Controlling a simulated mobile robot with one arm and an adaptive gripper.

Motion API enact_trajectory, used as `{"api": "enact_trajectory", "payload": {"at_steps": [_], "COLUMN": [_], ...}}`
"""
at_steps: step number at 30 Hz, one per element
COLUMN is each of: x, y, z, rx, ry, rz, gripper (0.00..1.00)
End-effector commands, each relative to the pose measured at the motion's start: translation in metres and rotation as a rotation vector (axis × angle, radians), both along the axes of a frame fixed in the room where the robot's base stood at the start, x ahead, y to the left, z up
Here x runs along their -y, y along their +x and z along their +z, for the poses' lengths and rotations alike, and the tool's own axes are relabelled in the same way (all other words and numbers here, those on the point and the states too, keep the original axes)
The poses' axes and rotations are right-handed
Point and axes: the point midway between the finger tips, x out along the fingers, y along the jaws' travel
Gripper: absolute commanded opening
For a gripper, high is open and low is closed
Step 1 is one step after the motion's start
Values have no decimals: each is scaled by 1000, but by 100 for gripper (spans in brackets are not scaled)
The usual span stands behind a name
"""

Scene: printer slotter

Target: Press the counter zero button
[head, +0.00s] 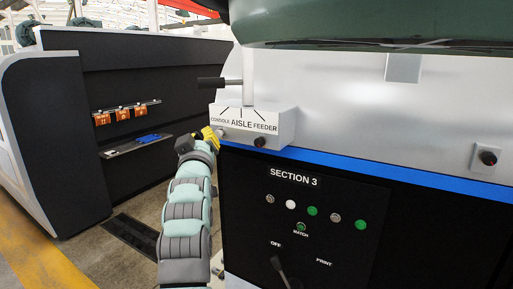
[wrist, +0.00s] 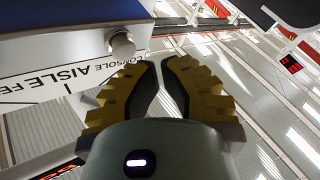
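No label reading counter zero is legible in either view, so I cannot tell which control is that button. My gripper (head: 209,136) has yellow fingers and is at the left end of the white CONSOLE / AISLE / FEEDER box (head: 286,124). In the wrist view my gripper (wrist: 160,62) has its fingertips close together, with nothing visible between them. A silver round knob or button (wrist: 122,44) on the box is just beyond the left fingertip, seemingly apart from it. It also shows in the head view (head: 221,133), beside a black knob (head: 260,141).
A lever (head: 211,83) stands out above the box. Below is the black SECTION 3 panel (head: 293,180) with several round lights or buttons and a switch. A black knob (head: 488,158) is at the far right. A dark machine (head: 80,130) stands left across the aisle. A red display (wrist: 290,64) shows upper right.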

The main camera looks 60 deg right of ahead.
Motion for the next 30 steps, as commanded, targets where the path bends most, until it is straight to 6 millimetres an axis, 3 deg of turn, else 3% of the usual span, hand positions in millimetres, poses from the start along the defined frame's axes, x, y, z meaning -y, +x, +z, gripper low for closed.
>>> {"api": "enact_trajectory", "payload": {"at_steps": [2, 4, 30], "x": [0, 0, 0], "y": [1, 1, 0], "z": [0, 0, 0], "rx": [0, 0, 0], "ry": [0, 0, 0], "rz": [1, 1, 1], "gripper": [5, 0, 0]}}
